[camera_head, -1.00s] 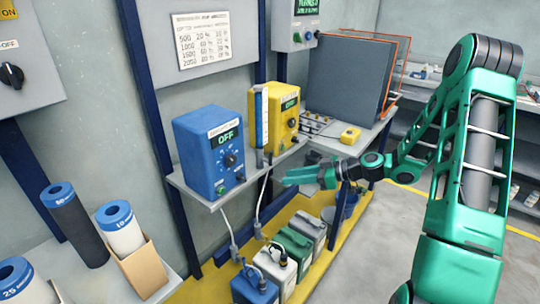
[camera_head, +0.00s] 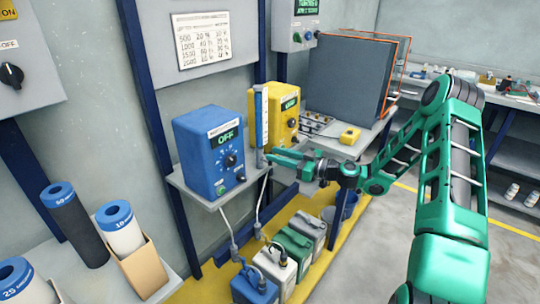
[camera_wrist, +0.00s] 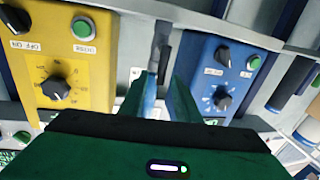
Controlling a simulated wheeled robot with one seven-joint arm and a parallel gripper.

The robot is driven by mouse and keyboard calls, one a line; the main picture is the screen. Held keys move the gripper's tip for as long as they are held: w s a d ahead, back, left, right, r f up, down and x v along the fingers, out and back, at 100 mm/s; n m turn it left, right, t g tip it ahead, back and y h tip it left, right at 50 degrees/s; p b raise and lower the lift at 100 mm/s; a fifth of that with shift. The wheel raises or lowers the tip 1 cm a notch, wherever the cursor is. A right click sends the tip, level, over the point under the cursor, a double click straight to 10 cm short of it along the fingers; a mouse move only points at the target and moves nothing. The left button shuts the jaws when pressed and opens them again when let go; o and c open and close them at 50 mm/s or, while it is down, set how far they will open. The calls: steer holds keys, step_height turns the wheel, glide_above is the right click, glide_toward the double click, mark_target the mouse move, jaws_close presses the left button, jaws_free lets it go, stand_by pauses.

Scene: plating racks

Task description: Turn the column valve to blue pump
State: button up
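The clear blue column (camera_head: 260,115) stands upright between the blue pump (camera_head: 212,150) and the yellow pump (camera_head: 285,115). A dark valve handle (camera_wrist: 164,55) shows in the wrist view, at the column's lower end. My gripper (camera_head: 270,156) is at the foot of the column. Its two green fingers are apart, one on each side of the dark handle in the wrist view. I cannot tell whether they touch it. In the wrist view the yellow pump (camera_wrist: 75,50) is on the left and the blue pump (camera_wrist: 215,75) on the right.
The grey shelf (camera_head: 205,197) holds the blue pump. Several jugs, including a green one (camera_head: 292,248), stand below with hoses rising. A small yellow box (camera_head: 350,135) lies on the bench behind. Blue-capped rolls (camera_head: 118,228) stand at lower left.

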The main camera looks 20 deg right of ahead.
steer(key=shift+x, duration=1.4)
jaws_close()
steer(key=shift+w+d+m, duration=0.15)
steer(key=shift+m, duration=0.15)
steer(key=shift+w+d+f+m+t, duration=0.35)
steer(key=shift+d+m+t, duration=0.15)
steer(key=shift+m, duration=1.55)
steer(key=shift+w+d+f+m+t, duration=0.3)
steer(key=shift+w+d+m+t, duration=0.15)
steer(key=shift+m, duration=1.65)
steer(key=shift+w+d+f+m+t, duration=0.3)
steer(key=shift+d+m+t, duration=0.2)
steer(key=shift+m, duration=1.55)
steer(key=shift+d, duration=0.1)
